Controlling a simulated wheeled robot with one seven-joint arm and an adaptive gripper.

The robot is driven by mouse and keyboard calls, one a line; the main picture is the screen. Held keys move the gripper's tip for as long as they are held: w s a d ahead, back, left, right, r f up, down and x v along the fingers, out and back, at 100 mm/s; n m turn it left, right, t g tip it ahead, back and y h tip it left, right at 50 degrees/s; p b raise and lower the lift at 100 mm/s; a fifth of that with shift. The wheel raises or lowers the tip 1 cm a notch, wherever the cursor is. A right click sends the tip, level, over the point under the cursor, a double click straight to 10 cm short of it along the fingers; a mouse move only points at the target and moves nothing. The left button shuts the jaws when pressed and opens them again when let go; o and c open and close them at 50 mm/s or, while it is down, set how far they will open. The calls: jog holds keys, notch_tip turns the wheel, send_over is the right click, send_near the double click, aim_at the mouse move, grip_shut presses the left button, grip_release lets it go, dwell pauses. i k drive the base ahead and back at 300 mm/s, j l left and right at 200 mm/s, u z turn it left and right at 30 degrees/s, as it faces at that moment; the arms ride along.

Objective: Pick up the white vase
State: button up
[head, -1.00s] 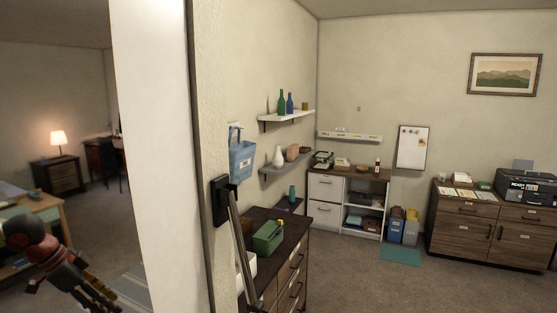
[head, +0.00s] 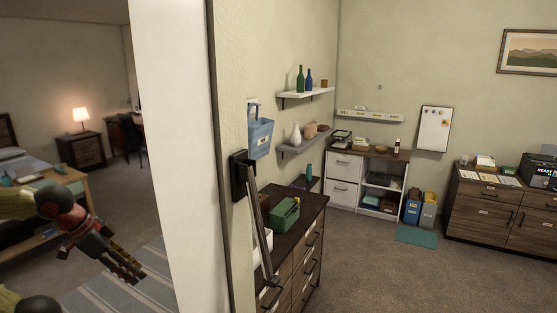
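The white vase (head: 296,132) stands upright on the grey middle wall shelf (head: 303,147), at its near left end, in the room to the right of the wall edge. Tan and brown objects sit beside it on the shelf. My arm (head: 85,232) shows at the lower left, in front of the other room and far from the vase. The end of my arm (head: 122,264) points down and to the right.
A white wall edge (head: 180,150) stands between my arm and the vase's room. A dark dresser (head: 305,208) with a green box (head: 285,213) stands below the shelves. A blue wall basket (head: 258,138) hangs nearby. Carpet (head: 385,265) is clear to the right.

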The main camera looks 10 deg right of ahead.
aim_at(295, 138)
jog(key=i+l+z, duration=0.35)
jog(key=i, duration=0.45)
jog(key=i+z, duration=0.35)
jog(key=i, duration=2.55)
jog(key=i+u, duration=0.25)
jog(key=i, duration=0.4)
jog(key=i+l+u, duration=0.25)
jog(key=i, duration=0.4)
